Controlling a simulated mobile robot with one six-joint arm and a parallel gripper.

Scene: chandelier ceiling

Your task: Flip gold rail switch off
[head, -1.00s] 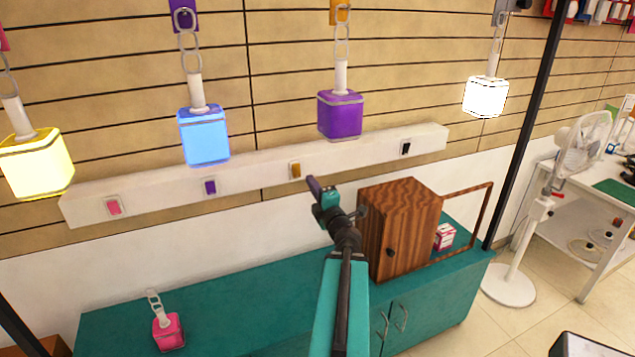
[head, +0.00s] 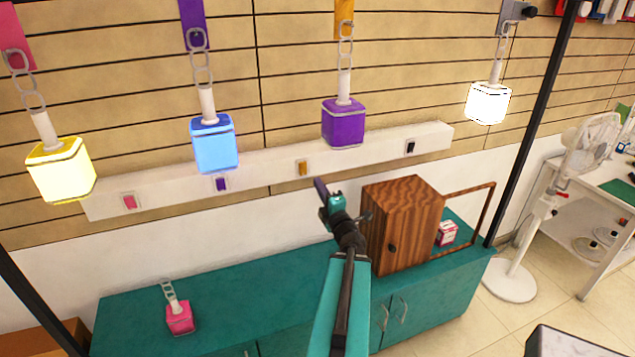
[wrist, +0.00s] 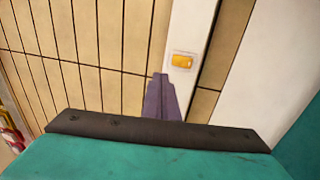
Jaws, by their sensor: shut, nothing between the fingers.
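The gold switch (head: 302,167) sits on the white rail (head: 265,165) on the wall, between the purple switch (head: 221,184) and the black switch (head: 410,147). My gripper (head: 320,187) is shut and empty, its fingertips just below and right of the gold switch in the head view, apparently apart from it. In the wrist view the gold switch (wrist: 183,61) is beyond and right of the shut purple fingers (wrist: 161,80). The purple lamp (head: 343,122) hanging from the gold mount (head: 344,15) looks unlit. The yellow lamp (head: 61,170), blue lamp (head: 214,143) and white lamp (head: 488,103) glow.
A wooden cabinet (head: 402,222) with an open frame door stands right of my arm on the teal counter (head: 230,285). A red and white box (head: 447,233) is beside the cabinet.

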